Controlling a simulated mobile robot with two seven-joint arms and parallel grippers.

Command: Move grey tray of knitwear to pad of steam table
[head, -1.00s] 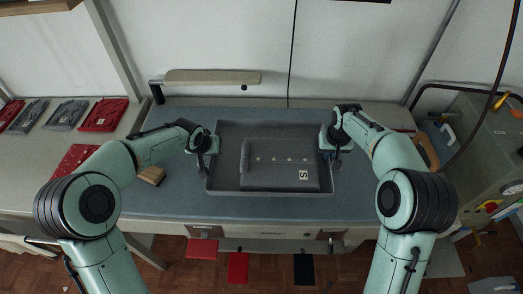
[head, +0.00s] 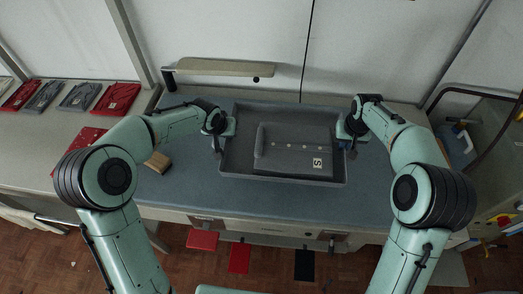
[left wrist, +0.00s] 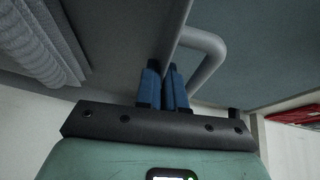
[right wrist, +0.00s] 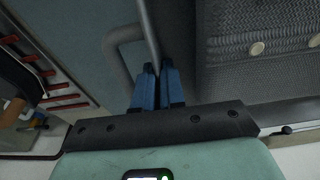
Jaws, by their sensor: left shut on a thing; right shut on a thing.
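The grey tray (head: 283,180) is at the middle of the blue-grey work surface (head: 190,190) in the head view. Grey folded knitwear (head: 285,150) with a row of buttons and a white "S" label lies in it. My left gripper (head: 217,145) is shut at the tray's left side; the left wrist view shows its blue fingers (left wrist: 164,80) close together at the rim and looped handle. My right gripper (head: 348,144) is shut at the right side, its fingers (right wrist: 156,84) also at rim and handle. I cannot tell whether the tray touches the surface.
Red and grey folded garments (head: 75,96) lie on the counter at left. A wooden block (head: 158,162) is left of the tray. A padded arm (head: 225,68) stands behind it. A grey machine (head: 490,140) stands at right. Free surface remains in front of the tray.

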